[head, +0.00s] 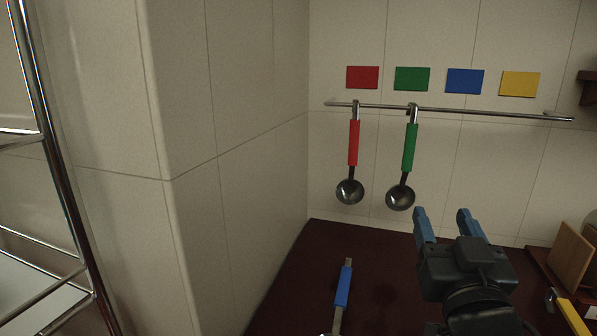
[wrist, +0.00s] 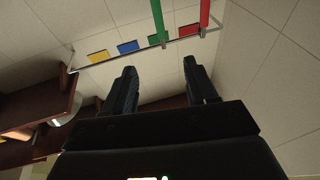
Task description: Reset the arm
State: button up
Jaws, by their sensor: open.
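My gripper (head: 443,222) is open and empty, raised in front of the wall above the dark counter, below and right of the green-handled ladle. In the wrist view its two fingers (wrist: 163,88) point toward the rail and are apart. A red-handled ladle (head: 353,145) and a green-handled ladle (head: 409,148) hang from the metal rail (head: 470,111). A blue-handled utensil (head: 343,288) lies on the counter, its lower end cut off by the frame. A yellow-handled utensil (head: 572,314) is partly in view at the lower right.
Red (head: 362,77), green (head: 411,79), blue (head: 464,81) and yellow (head: 519,84) plates are on the wall above the rail. The dark counter (head: 290,290) has bare room around the blue handle. A wooden board (head: 571,256) stands at right. A metal rack (head: 62,190) stands at left.

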jog(key=s+f+n+g+y, duration=0.2)
jog(key=s+f+g+y, duration=0.1)
jog(key=s+f, duration=1.5)
jog(key=s+d+g, duration=0.1)
jog(key=s+g, duration=0.1)
jog(key=s, duration=2.1)
jog(key=shift+f+g, duration=0.2)
jog(key=shift+g, duration=0.2)
